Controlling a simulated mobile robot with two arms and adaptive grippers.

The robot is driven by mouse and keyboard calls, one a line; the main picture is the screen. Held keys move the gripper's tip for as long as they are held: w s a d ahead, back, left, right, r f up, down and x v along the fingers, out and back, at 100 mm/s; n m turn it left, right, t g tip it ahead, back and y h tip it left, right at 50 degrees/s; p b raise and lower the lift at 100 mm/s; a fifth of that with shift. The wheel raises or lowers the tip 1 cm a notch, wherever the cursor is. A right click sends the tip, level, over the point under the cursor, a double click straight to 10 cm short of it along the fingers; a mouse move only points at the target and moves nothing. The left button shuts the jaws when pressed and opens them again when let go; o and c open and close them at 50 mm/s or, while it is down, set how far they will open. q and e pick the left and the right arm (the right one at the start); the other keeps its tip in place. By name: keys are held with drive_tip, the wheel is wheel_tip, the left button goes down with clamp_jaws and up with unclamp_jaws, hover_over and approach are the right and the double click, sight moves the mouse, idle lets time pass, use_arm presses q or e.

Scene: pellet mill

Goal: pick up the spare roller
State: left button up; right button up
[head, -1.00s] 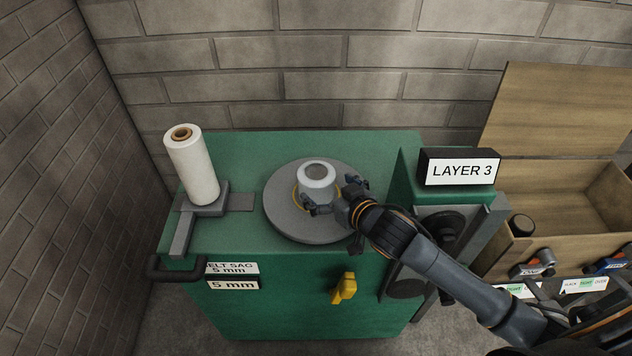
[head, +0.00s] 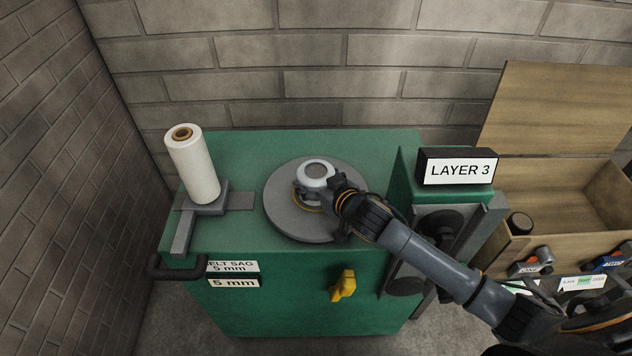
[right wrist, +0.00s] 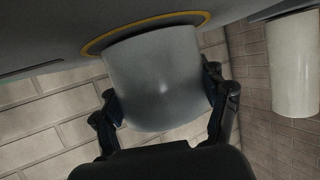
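The spare roller looks to be the short pale grey cylinder (head: 315,171) standing upright on the round grey disc (head: 285,220) on the green machine. My right gripper (head: 322,192) is at the roller, reaching in from the front right, and partly hides it. In the right wrist view the roller (right wrist: 158,85) sits between the two fingers, whose pads appear to press on its sides. Its base is at the orange ring (right wrist: 150,22) on the disc, and no clear gap shows under it. My left gripper is not in view.
A white film roll (head: 193,165) stands on a grey bracket at the left of the green machine (head: 300,300). A LAYER 3 sign (head: 458,168) rises to the right. A wooden box (head: 560,200) stands farther right. The machine top behind the disc is clear.

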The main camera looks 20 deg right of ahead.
drive_tip(key=c, duration=0.7)
drive_tip(key=shift+w+r, duration=0.15)
drive_tip(key=shift+r, duration=0.1)
drive_tip(key=shift+c, duration=1)
drive_tip(key=shift+r, duration=0.1)
